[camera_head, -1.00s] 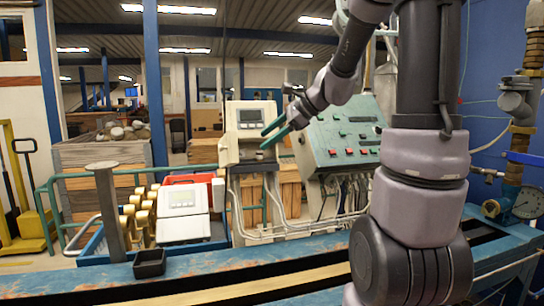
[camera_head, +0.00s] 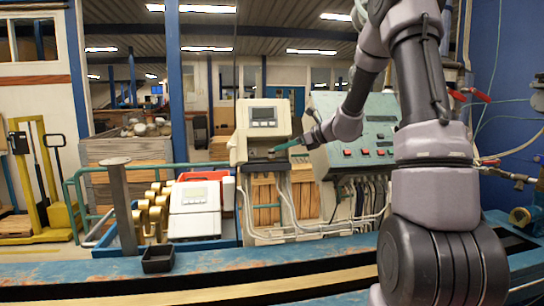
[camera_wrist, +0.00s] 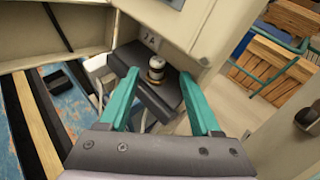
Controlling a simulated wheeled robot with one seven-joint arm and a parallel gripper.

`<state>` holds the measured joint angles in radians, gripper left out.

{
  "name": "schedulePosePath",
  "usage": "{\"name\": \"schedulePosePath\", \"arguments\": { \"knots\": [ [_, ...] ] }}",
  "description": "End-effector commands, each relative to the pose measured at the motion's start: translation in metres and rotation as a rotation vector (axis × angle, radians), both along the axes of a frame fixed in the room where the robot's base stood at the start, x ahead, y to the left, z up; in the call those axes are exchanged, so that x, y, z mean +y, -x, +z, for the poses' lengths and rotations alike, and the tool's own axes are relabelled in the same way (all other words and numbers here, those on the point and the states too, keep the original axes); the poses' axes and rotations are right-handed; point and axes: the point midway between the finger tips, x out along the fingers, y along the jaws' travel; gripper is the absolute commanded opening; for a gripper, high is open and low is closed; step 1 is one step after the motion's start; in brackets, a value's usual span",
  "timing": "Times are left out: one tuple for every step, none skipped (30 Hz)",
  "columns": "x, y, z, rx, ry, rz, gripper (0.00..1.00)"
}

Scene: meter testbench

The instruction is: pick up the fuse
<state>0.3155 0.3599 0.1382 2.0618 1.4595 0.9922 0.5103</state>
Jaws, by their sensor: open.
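The fuse (camera_wrist: 156,69) is a small upright cylinder with a pale metal top and a dark band. It stands on a dark ledge (camera_wrist: 160,98) of the beige meter cabinet (camera_head: 240,148). My gripper (camera_wrist: 160,78) is open, and in the wrist view its two teal fingers appear on either side of the fuse, with no contact visible. In the head view, my gripper (camera_head: 287,146) is at the cabinet's ledge, just right of the fuse's spot. The fuse is too small to make out clearly there.
A sloped green control panel (camera_head: 365,130) with red buttons stands right of the cabinet. White cables hang below the cabinet. A white meter (camera_head: 195,208) and brass fittings (camera_head: 150,210) are at the left. A small black tray (camera_head: 158,259) sits on the blue bench (camera_head: 220,268).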

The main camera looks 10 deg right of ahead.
Motion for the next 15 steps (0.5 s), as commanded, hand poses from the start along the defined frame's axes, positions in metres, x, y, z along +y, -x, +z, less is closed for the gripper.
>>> {"name": "schedulePosePath", "arguments": {
  "knots": [
    [0.008,-0.004,-0.003,0.001,-0.002,0.005,0.65],
    [0.012,-0.007,-0.005,0.002,-0.002,0.006,0.65],
    [0.017,-0.011,-0.007,0.001,-0.001,0.005,0.65],
    [0.019,-0.014,-0.009,0.001,-0.001,0.005,0.65],
    [0.021,-0.017,-0.011,0.0,0.0,0.004,0.65],
    [0.024,-0.02,-0.012,0.001,-0.001,0.003,0.65],
    [0.026,-0.022,-0.013,0.0,0.0,0.003,0.65],
    [0.027,-0.023,-0.014,0.0,0.0,0.003,0.65],
    [0.029,-0.024,-0.014,-0.001,0.0,0.004,0.65],
    [0.029,-0.025,-0.015,-0.001,0.0,0.004,0.65],
    [0.03,-0.025,-0.015,-0.001,0.0,0.004,0.65],
    [0.03,-0.025,-0.015,-0.001,0.0,0.003,0.65],
    [0.03,-0.025,-0.015,-0.001,0.0,0.003,0.65],
    [0.03,-0.025,-0.015,-0.001,0.0,0.003,0.65],
    [0.03,-0.025,-0.015,-0.001,0.0,0.003,0.65]
  ]
}}
